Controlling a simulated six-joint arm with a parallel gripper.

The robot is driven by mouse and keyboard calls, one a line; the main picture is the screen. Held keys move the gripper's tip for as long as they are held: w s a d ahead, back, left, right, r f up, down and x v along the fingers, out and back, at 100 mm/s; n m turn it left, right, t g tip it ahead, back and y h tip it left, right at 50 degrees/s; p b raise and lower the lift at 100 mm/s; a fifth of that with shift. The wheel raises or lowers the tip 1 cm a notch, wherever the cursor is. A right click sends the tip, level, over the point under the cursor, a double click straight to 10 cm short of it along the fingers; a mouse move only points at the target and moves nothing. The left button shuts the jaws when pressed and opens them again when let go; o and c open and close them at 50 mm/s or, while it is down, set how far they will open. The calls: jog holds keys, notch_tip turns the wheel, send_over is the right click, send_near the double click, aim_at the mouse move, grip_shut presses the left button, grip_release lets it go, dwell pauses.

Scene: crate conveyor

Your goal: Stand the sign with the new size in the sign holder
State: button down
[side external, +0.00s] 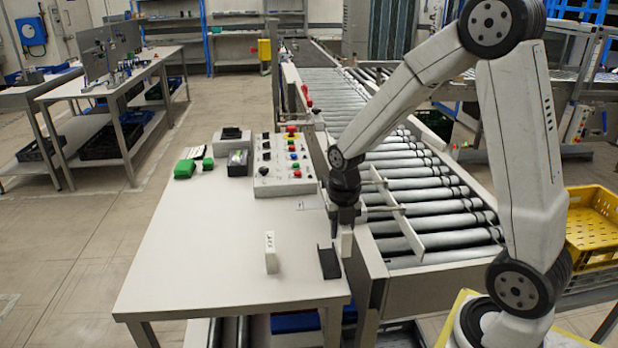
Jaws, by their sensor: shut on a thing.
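My gripper (345,217) points down over the right side of the white table, beside the conveyor. It is shut on a small white sign (346,243), held upright; its face cannot be read from here. The black sign holder (329,263) stands on the table near its front right corner, just left of and below the held sign in the picture. I cannot tell whether the sign touches it. Another white upright block (270,253), with faint marks on it, stands on the table to the left of the holder.
A control panel (283,165) with coloured buttons stands at the back of the table (200,265). Green blocks (185,169) and dark boxes (238,163) lie left of it. The roller conveyor (425,190) with its guide rail (398,212) runs along the right. The table's front left is clear.

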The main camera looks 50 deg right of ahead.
aim_at(329, 261)
jog(key=shift+w+d+f, duration=0.15)
jog(key=shift+w+f, duration=0.65)
jog(key=shift+f, duration=0.15)
jog(key=shift+w+d+f, duration=0.1)
jog(key=shift+w+f, duration=0.7)
jog(key=shift+f, duration=0.15)
jog(key=shift+w+f, duration=0.25)
jog(key=shift+f, duration=1.55)
jog(key=shift+s+f, duration=0.1)
jog(key=shift+f, duration=0.35)
jog(key=shift+f, duration=0.1)
jog(key=shift+c, duration=2)
grip_release()
